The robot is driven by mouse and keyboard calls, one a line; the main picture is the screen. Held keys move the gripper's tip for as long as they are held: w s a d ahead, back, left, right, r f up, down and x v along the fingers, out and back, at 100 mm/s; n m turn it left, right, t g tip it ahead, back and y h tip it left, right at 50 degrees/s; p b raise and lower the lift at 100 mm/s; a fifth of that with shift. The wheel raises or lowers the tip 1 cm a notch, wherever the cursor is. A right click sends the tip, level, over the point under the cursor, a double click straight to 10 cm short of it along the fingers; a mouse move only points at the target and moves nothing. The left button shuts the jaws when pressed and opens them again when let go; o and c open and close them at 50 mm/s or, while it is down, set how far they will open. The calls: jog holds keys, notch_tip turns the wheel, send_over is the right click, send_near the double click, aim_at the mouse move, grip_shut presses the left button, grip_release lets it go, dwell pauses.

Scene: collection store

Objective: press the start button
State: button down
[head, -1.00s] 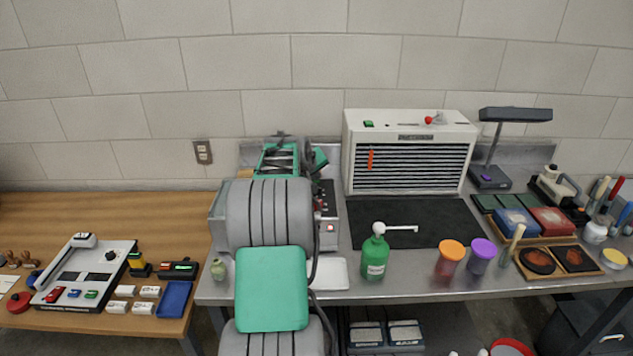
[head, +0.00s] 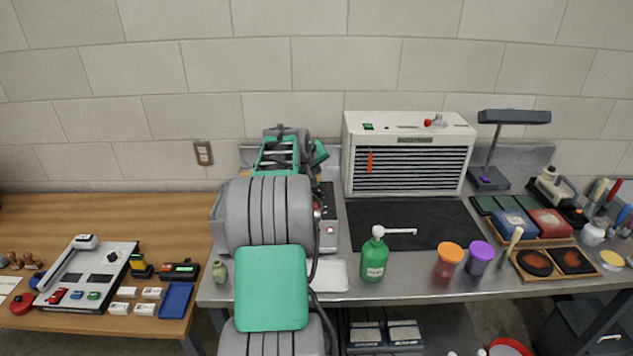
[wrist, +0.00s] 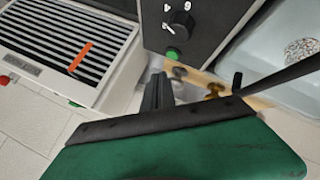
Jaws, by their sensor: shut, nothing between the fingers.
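A green round button (wrist: 173,54) sits on a dark control panel (wrist: 160,30) below a black dial knob (wrist: 181,24) in the wrist view. My gripper (wrist: 164,78) is shut and empty. Its fingertips appear just below the green button in the wrist view; I cannot tell whether they touch it. In the head view the black panel (head: 327,205) is on the steel machine behind my arm, with a small lit spot on it. My gripper and the green button are hidden there by my arm.
A white louvred cabinet (head: 410,155) with its own green switch (head: 368,126) and red knob stands right of the machine. A green pump bottle (head: 374,258) stands in front. A wooden table (head: 120,215) with small tools is at left.

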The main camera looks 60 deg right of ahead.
jog(key=shift+r+p, duration=0.75)
jog(key=shift+r, duration=1)
